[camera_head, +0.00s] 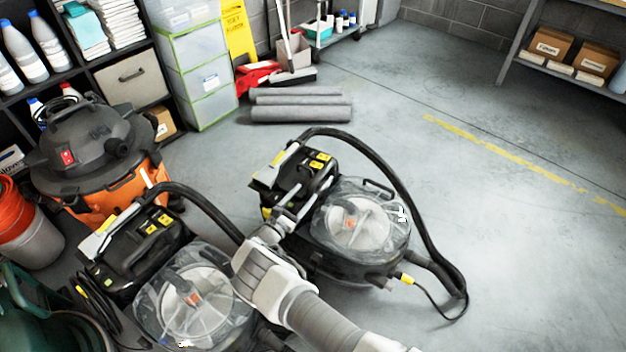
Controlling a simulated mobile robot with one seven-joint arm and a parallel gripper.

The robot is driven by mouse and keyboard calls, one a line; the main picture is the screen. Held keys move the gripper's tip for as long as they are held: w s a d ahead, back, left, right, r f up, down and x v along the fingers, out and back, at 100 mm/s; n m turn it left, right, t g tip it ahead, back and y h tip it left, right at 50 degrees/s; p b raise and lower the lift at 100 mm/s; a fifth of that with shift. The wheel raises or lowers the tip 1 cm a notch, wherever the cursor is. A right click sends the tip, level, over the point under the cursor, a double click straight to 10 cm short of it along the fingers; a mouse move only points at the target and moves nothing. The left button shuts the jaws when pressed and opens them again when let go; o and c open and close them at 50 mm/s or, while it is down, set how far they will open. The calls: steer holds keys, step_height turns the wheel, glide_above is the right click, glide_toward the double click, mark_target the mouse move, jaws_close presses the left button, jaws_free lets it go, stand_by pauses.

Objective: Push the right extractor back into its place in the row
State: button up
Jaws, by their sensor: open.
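The right extractor (352,217) is a black machine with a clear domed tank, a black hose and yellow labels. It stands upright on the grey floor near the middle of the head view. A similar left extractor (186,297) stands to its left and nearer, with a gap between them partly covered by my arm. My arm reaches in from the bottom. My gripper (303,208) is at the left side of the right extractor, beside its black upper body and the tank. The jaws are open; they are small here, and I cannot tell whether they touch it.
An orange and black vacuum (95,160) and a green bin (40,310) stand at the left. Grey rolls (300,105) lie on the floor behind. The right extractor's hose (400,190) and thin cable loop out to its right. The floor further right is clear.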

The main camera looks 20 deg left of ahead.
steer(key=p+v, duration=0.1)
steer(key=v, duration=0.7)
